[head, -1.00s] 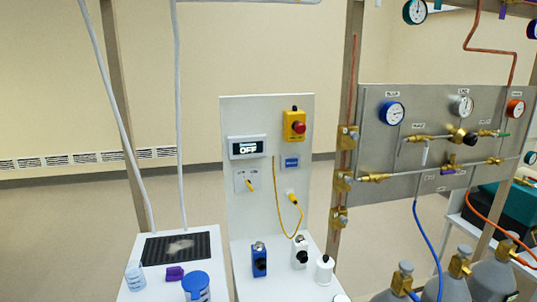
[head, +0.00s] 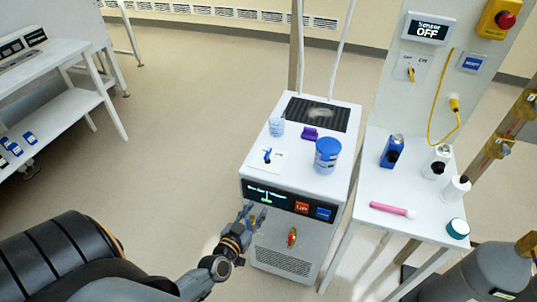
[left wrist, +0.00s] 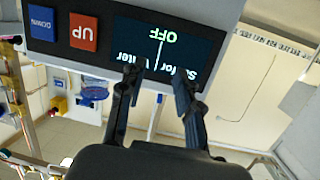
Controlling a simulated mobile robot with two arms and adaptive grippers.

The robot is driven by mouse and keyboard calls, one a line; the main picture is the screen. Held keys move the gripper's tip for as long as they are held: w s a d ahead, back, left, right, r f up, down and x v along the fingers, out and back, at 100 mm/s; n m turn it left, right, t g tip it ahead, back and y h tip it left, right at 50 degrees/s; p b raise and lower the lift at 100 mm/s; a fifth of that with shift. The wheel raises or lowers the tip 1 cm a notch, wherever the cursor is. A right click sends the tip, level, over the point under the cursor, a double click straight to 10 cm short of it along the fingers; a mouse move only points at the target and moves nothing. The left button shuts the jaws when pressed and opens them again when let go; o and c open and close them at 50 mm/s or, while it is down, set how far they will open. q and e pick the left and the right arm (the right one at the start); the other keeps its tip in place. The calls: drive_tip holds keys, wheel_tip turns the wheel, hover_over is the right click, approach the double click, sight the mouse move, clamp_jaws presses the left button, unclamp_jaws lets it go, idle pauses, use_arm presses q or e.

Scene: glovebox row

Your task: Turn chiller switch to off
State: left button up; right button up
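The chiller (head: 262,228) is a white floor unit with a black front panel and a perforated dark top plate. Its display (head: 266,195) has small lit text; upside down in the left wrist view, the display (left wrist: 165,48) reads OFF in green. A small blue switch (head: 267,156) stands on a white plate on the chiller's top. My left gripper (head: 246,211) is in front of the chiller's front panel, below the switch. Its two fingers (left wrist: 157,82) are apart with nothing between them, and whether they touch the panel is unclear. My right gripper is not in view.
Red UP (head: 302,207) and blue DOWN (head: 323,213) buttons sit beside the display. A blue-lidded jar (head: 327,155), a clear cup (head: 276,126) and a purple piece (head: 310,134) stand on top. A white bench (head: 388,232) is at right. The floor at left is open.

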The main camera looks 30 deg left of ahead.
use_arm(q)
drive_tip(key=n+t+y, duration=0.1)
drive_tip(key=t+y, duration=0.1)
approach(265, 159)
drive_tip(key=s, duration=0.1)
drive_tip(key=shift+n, duration=0.3)
drive_tip(key=x, duration=1.3)
drive_tip(key=shift+w+d, duration=0.1)
drive_tip(key=shift+w, duration=0.05)
